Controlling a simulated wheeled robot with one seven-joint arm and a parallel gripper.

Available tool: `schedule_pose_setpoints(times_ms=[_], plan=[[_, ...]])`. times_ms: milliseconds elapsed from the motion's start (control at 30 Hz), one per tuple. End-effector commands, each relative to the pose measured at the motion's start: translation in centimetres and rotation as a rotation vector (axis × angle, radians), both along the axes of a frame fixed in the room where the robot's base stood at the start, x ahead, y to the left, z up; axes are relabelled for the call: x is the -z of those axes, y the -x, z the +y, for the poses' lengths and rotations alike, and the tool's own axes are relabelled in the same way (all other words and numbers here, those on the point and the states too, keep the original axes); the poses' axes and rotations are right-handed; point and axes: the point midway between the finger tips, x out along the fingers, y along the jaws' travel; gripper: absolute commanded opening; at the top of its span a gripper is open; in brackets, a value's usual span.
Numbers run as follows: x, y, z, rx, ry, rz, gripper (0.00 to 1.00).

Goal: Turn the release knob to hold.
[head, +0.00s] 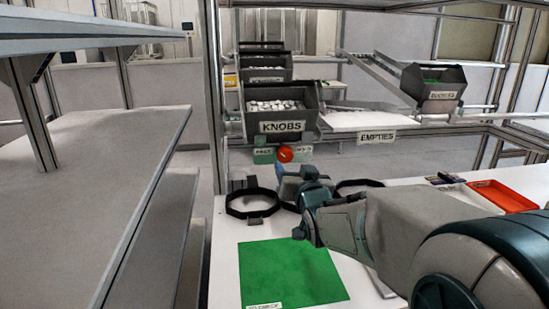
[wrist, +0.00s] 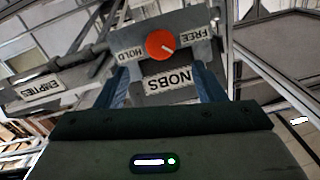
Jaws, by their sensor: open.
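The red release knob (head: 285,153) sits on the front of the rack below the KNOBS bin, between two small labelled plates. In the wrist view, which is upside down, the knob (wrist: 158,43) shows a white pointer mark toward the FREE label (wrist: 193,35) side, away from the HOLD label (wrist: 129,53). My gripper (wrist: 160,68) is open and empty, its blue fingers spread, with the knob beyond the tips and apart from them. In the head view my gripper (head: 284,174) is just below the knob; its fingertips are hard to make out.
The KNOBS bin (head: 280,106) holds white pieces above the knob. The EMPTIES shelf (head: 362,122) is to its right. Below are a black ring holder (head: 252,203), another partly hidden ring (head: 358,184), a green mat (head: 292,272) and a red tray (head: 502,196).

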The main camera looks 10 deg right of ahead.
Motion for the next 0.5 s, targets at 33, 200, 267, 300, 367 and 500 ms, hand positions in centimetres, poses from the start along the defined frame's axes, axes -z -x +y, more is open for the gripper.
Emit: schedule_pose_setpoints(times_ms=[33, 200, 267, 300, 367, 500], plan=[[0.0, -0.9, 0.1, -0.001, 0.0, 0.002, 0.63], [0.0, -3.8, 0.3, -0.002, -0.001, 0.002, 0.63], [0.0, -4.7, 0.3, -0.002, -0.001, 0.002, 0.63], [0.0, -5.2, 0.4, -0.003, 0.0, 0.001, 0.63], [0.0, -6.0, 0.4, -0.003, 0.0, 0.0, 0.63], [0.0, -7.2, 0.5, -0.003, 0.0, 0.0, 0.63]])
